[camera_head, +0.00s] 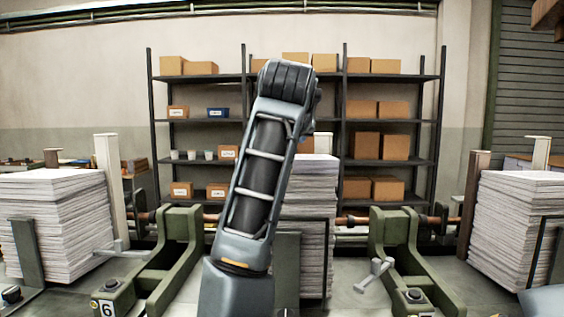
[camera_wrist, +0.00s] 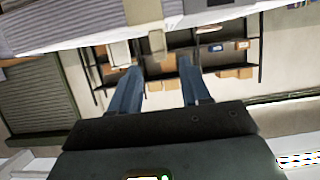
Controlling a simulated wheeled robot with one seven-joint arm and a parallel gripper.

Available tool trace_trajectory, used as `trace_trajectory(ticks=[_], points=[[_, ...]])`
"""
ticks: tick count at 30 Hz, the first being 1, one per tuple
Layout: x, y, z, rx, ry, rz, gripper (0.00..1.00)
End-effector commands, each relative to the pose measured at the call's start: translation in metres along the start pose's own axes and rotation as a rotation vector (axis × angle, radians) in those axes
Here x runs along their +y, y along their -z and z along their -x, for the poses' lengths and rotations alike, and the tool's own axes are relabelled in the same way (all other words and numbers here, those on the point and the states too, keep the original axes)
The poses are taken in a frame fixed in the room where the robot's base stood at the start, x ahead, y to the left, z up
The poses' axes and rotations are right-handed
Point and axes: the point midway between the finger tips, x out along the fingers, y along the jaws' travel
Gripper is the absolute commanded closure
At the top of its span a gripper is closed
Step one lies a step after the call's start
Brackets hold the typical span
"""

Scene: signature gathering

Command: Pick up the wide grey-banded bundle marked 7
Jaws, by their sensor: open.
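My gripper (camera_wrist: 160,68) shows in the wrist view as two blue-grey fingers, spread apart with nothing between them. The wrist view is turned upside down. A paper stack (camera_wrist: 70,22) with grey layered edges crosses its top, beyond the fingertips and apart from them. I see no 7 and no clear grey band on it, so I cannot tell whether it is the bundle. In the head view my raised arm hides part of the middle paper stack (camera_head: 306,225), and my gripper does not show. No bundle marked 7 can be made out there.
Paper stacks stand at left (camera_head: 55,225) and right (camera_head: 520,230). A metal shelf (camera_head: 390,162) with cardboard boxes is behind. A shutter (camera_head: 522,90) is at right.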

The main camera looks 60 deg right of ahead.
Motion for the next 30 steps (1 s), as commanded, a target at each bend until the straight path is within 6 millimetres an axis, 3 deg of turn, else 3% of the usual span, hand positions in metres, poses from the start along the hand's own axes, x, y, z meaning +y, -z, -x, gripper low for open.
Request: trace_trajectory(ticks=[13,23,30], points=[[-0.002,-0.004,-0.054,-0.003,0.000,0.002,0.53],[-0.002,-0.005,-0.062,-0.001,0.001,0.000,0.53],[-0.002,-0.005,-0.062,0.000,0.001,0.000,0.75]])
